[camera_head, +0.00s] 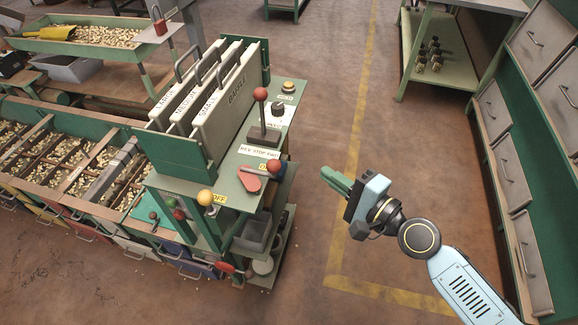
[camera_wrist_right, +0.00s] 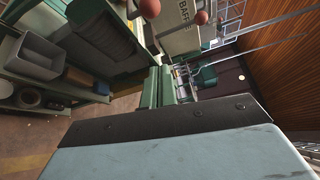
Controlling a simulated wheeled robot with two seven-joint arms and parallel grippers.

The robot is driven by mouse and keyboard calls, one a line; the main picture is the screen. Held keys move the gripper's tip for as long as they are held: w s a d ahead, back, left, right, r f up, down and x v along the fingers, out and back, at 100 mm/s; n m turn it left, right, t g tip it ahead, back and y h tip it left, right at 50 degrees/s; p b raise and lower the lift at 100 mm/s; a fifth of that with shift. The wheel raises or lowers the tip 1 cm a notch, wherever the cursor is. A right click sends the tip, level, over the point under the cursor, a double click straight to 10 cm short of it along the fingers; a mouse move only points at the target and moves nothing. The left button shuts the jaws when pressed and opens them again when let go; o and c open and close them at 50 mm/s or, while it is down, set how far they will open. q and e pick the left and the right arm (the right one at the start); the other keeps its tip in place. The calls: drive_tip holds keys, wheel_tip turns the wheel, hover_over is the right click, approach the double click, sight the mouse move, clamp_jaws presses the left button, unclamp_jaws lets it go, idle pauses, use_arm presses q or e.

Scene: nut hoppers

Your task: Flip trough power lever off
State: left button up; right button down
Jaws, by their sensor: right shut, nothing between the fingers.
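In the head view, a flat lever on the green control panel (camera_head: 226,178) has a red pivot plate (camera_head: 250,184) and a red ball knob (camera_head: 273,166). The knob end lies at the right, beside a partly covered yellow label (camera_head: 262,168). A yellow "OFF" label (camera_head: 218,198) is at the panel's left front. My right gripper (camera_head: 328,177) is shut and empty, to the right of the knob and apart from it. Its green fingers also show in the right wrist view (camera_wrist_right: 165,88), with red knobs beyond, one at the top (camera_wrist_right: 150,8). My left gripper is not in view.
A tall lever with a red knob (camera_head: 260,94) rises behind the flat lever. Labelled baffle plates (camera_head: 236,95) stand at the back left, beside a trough of nuts (camera_head: 60,155). Drawers (camera_head: 530,240) line the right; floor between is clear.

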sight(256, 172)
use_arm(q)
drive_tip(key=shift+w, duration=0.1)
use_arm(e)
drive_tip(key=shift+r, duration=0.1)
